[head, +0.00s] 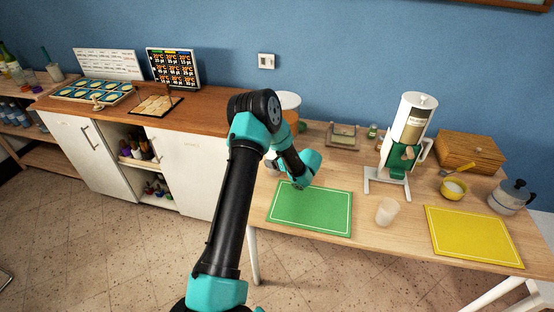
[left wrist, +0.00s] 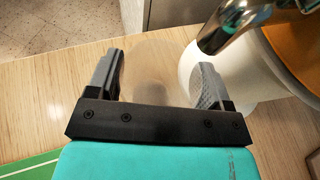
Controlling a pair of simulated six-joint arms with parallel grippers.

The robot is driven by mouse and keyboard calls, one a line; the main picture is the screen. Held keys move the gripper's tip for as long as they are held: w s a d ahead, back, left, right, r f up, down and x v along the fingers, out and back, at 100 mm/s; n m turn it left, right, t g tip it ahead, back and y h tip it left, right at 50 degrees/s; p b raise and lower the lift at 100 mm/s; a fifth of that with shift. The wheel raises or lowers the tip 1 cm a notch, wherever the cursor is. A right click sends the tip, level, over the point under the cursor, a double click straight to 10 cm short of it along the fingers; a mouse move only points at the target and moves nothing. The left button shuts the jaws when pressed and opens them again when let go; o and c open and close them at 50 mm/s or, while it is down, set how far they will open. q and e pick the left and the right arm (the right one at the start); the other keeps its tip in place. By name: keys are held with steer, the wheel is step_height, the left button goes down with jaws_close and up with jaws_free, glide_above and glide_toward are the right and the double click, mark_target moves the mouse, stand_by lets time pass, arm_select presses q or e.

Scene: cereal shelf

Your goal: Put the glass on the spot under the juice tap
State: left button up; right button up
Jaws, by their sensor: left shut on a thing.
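My left gripper (left wrist: 155,85) is shut on a clear glass (left wrist: 150,70) in the left wrist view, with one finger on each side of it. The glass is see-through, and the pale wood table shows through it. A shiny metal tap (left wrist: 235,25) comes in from the upper right, its end close to the glass's right side in the picture. The juice dispenser (left wrist: 285,40), white with orange, stands behind the tap. In the head view my arm partly covers the dispenser (head: 290,100). The spot under the tap cannot be made out. My right gripper is not in view.
A green mat (head: 310,208) lies in front of my left gripper. A frosted cup (head: 387,211), a cereal dispenser (head: 405,135), a yellow mat (head: 474,236), a yellow bowl (head: 454,189), a moka pot (head: 510,197) and a wooden box (head: 470,150) stand to the right.

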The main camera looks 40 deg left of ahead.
arm_select(q)
steer(key=shift+f, duration=0.1)
steer(key=o, duration=1)
steer(key=shift+d+r, duration=0.2)
steer(key=v, duration=1.1)
steer(key=shift+w+d+r, duration=0.1)
steer(key=shift+d+r, duration=0.05)
steer(key=shift+d, duration=0.1)
